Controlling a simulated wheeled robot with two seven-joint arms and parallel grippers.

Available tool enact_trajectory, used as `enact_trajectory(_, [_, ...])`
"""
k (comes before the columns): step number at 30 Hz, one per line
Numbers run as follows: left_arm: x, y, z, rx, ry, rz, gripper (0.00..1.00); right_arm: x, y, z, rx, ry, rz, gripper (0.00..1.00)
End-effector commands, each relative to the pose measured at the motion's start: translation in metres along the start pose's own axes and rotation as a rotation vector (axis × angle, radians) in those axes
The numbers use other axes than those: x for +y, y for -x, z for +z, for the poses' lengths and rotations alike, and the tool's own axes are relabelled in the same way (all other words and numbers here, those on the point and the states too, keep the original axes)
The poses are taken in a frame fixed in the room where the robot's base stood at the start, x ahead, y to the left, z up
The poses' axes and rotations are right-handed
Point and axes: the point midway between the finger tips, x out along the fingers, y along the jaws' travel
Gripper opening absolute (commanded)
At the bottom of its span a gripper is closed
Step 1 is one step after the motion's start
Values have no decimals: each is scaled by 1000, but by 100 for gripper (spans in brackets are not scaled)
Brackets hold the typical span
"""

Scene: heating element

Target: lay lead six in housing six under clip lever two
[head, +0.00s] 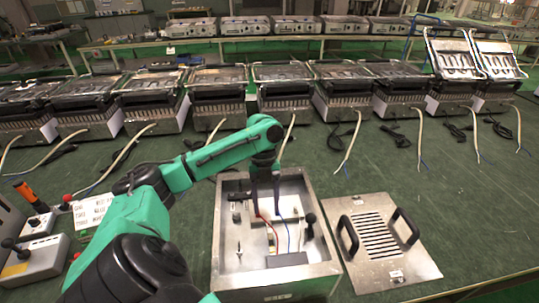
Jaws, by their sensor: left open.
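An open metal housing (223,232) stands at front centre. Inside it are a red lead (271,236), a blue lead (288,237) and a black-knobbed lever (310,222) at the right. My left gripper (266,209) points down into this housing from its back side, its two dark fingers apart, near the upper ends of the leads. I see nothing held between the fingers; whether they touch a lead is unclear. No numbers are readable, so I cannot tell which housing is six or which lever is two. My right gripper is not in view.
A slotted metal cover (376,240) with two black handles lies right of the housing. Several similar units (284,92) with loose cables stand in a row behind. A control box (36,262) and a label card (92,215) are at left. Green table is free at right.

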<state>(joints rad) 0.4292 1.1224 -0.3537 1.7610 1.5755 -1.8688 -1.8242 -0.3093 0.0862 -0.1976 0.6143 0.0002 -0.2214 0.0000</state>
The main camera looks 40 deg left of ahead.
Motion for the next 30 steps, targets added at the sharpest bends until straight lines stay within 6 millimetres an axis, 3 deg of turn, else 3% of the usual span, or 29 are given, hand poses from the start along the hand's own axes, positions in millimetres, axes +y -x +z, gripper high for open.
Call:
enact_trajectory(14, [-5, -74, -2, 0, 2, 0, 56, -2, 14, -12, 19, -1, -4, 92])
enact_trajectory(30, [-5, -79, 0, 0, 2, -1, 56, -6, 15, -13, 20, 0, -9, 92])
